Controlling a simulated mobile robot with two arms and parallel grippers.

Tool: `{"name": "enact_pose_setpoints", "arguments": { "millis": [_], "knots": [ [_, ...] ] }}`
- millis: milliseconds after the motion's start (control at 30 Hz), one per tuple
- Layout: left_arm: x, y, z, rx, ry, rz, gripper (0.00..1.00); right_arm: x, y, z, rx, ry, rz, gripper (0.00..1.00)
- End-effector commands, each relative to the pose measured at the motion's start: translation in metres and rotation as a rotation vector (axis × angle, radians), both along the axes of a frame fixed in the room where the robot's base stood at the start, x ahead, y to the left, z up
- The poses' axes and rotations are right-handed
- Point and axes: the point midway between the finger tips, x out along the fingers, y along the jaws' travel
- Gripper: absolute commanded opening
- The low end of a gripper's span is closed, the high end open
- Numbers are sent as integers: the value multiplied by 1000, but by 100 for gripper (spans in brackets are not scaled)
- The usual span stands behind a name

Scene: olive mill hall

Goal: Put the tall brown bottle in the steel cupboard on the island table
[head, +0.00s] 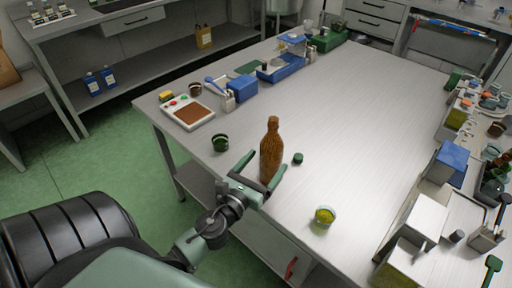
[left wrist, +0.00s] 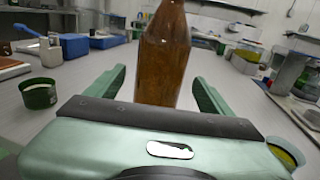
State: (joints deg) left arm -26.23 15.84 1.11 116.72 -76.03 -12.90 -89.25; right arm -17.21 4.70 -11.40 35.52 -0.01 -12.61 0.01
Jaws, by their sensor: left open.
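The tall brown bottle (head: 270,148) stands upright on the island table (head: 345,130), near its front edge. My left gripper (head: 264,172) is open, with one finger on each side of the bottle's lower part. In the left wrist view the bottle (left wrist: 163,60) rises between the two open green fingers (left wrist: 158,88), with gaps visible on both sides. The top of the bottle is cut off in that view. My right gripper is not in view. I cannot identify a steel cupboard in these frames.
A small green cap (head: 297,158) lies right of the bottle. A dark green cup (head: 220,142) stands to the left, and a cup with yellow contents (head: 325,216) nearer the front. White and blue boxes (head: 447,162) crowd the right side. The table's middle is clear.

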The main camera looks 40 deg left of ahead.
Motion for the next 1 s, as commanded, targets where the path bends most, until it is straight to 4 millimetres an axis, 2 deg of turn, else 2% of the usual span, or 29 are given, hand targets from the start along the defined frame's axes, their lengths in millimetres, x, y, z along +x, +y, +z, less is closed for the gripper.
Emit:
{"name": "enact_pose_setpoints", "arguments": {
  "millis": [33,100,300,1000],
  "knots": [
    [-12,-1,-6,-1,3,1,82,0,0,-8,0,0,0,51],
    [-25,-3,-4,1,1,1,82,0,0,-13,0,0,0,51],
    [-48,-6,-2,0,0,0,82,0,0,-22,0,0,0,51],
    [-53,-4,1,-35,-6,15,82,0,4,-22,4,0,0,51]
  ]
}}
